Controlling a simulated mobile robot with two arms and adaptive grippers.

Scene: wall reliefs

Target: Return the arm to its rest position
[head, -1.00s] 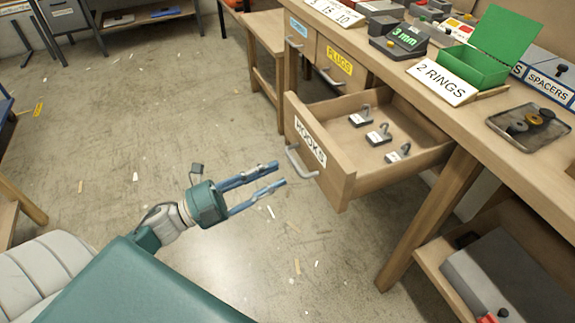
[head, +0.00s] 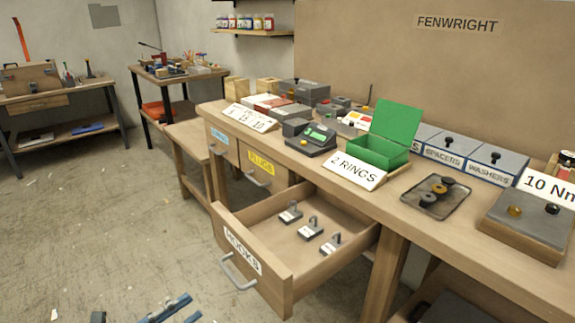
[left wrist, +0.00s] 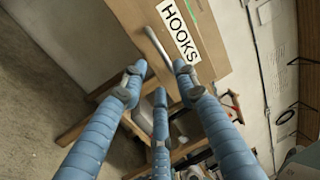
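My left gripper (head: 193,306) shows at the bottom edge of the head view, with only its blue fingers in frame. The fingers are spread and empty. In the left wrist view the gripper (left wrist: 159,80) points toward the HOOKS drawer (left wrist: 205,45), with nothing between its fingers. The drawer (head: 262,284) stands pulled out, with several hooks on grey blocks inside. Its handle (head: 238,273) is apart from the fingers. The rest of my left arm is out of the head view. My right gripper is not in view.
The workbench (head: 415,208) carries an open green box (head: 378,152), a "2 RINGS" sign (head: 355,171), a small tray (head: 426,208) and several boxes. The open drawer juts out over the floor. The floor (head: 90,230) at left is mostly clear, with small scraps.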

